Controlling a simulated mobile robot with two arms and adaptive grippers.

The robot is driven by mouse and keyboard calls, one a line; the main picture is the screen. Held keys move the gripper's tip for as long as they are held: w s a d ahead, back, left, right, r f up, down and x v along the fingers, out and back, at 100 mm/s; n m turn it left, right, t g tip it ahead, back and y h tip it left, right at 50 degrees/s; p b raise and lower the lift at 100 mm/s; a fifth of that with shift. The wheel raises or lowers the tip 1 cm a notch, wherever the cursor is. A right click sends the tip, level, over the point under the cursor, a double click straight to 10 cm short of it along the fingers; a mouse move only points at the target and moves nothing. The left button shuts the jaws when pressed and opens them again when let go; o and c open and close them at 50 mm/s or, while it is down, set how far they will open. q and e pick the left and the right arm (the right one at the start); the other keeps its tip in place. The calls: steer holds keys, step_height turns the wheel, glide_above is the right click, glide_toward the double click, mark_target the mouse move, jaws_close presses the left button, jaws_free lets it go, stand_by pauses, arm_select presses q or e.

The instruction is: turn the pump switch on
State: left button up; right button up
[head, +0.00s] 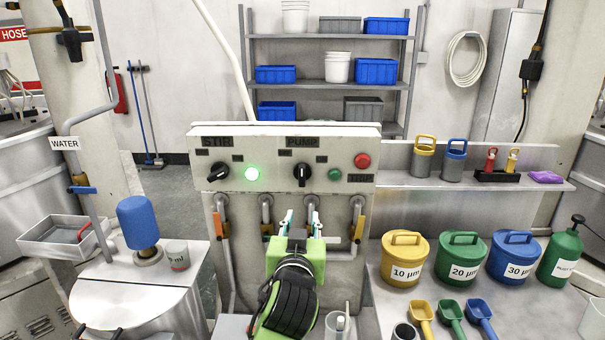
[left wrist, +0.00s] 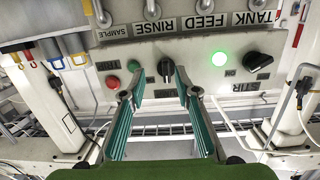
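The pump switch (head: 302,174) is a black rotary knob under the PUMP label on the pale control panel (head: 200,150). Its handle stands upright. My left gripper (head: 301,222) is in front of the panel, below the switch in the head view, its fingers apart and empty. In the left wrist view, which is upside down, the pump switch (left wrist: 165,69) shows between the tips of the open left gripper (left wrist: 158,80). I cannot tell whether they touch it. My right gripper is in neither view.
The stir knob (head: 218,172) is tilted, beside a lit green lamp (head: 252,173). A green button (head: 334,174) and a red button (head: 361,160) sit right of the pump switch. Pipes with orange-handled valves (head: 359,228) hang below the panel.

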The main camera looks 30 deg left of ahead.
arm_select(q)
steer(key=n+y, duration=0.1)
glide_toward(302, 176)
steer(key=v, duration=0.2)
steer(key=shift+t, duration=0.3)
steer(key=p+x, duration=0.2)
steer(key=x, duration=0.4)
steer(key=p+x, duration=0.2)
steer(key=x, duration=0.4)
steer(key=shift+a+f, duration=0.1)
steer(key=shift+f, duration=0.1)
steer(key=shift+w+a+f+p, duration=0.15)
steer(key=shift+w+a+p, duration=0.2)
steer(key=shift+w, duration=0.15)
jaws_close()
